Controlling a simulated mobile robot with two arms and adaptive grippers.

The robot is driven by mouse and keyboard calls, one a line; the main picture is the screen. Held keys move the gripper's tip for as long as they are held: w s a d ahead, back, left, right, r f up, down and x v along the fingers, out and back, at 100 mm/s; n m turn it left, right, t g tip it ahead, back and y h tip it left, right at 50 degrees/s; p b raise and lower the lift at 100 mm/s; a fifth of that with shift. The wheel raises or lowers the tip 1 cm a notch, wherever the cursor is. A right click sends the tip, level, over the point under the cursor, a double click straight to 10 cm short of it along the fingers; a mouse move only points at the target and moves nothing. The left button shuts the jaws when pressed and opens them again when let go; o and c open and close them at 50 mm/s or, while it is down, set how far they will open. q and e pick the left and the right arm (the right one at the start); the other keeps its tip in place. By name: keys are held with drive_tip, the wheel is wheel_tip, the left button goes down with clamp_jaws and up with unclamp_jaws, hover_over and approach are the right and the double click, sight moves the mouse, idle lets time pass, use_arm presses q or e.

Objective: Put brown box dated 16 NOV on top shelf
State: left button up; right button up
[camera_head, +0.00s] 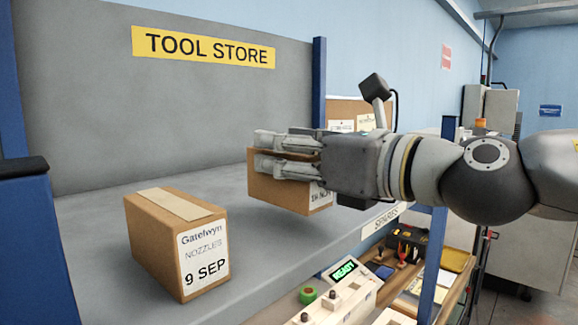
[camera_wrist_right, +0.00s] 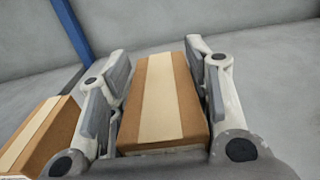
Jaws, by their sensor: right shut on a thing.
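A brown box (camera_head: 281,192) with a white label is held by my right gripper (camera_head: 285,154) over the grey top shelf (camera_head: 262,255). Its label is partly covered; NOV shows, but the day number is hard to read. In the right wrist view the taped box (camera_wrist_right: 163,105) sits between the two fingers of the right gripper (camera_wrist_right: 160,85), which are shut on its sides. A shadow lies on the shelf under the box; I cannot tell whether its base touches. My left gripper is not in view.
A brown box dated 9 SEP (camera_head: 165,245) stands on the shelf at the front left. Blue posts (camera_head: 319,85) and a grey TOOL STORE back panel (camera_head: 90,110) bound the shelf. Another box (camera_head: 345,112) stands behind the right post. A lower bench (camera_head: 450,262) holds tools.

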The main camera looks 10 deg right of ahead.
drive_tip(key=f, duration=0.3)
drive_tip(key=shift+w+a, duration=0.15)
drive_tip(key=shift+w, duration=0.1)
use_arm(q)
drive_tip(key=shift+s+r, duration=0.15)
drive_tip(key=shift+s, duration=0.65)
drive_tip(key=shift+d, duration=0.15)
use_arm(e)
drive_tip(key=shift+s, duration=0.1)
drive_tip(key=shift+f, duration=0.1)
drive_tip(key=o, duration=0.9)
drive_tip(key=shift+s, duration=0.1)
drive_tip(key=o, duration=0.3)
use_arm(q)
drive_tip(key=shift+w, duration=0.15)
use_arm(e)
drive_tip(key=shift+o, duration=0.2)
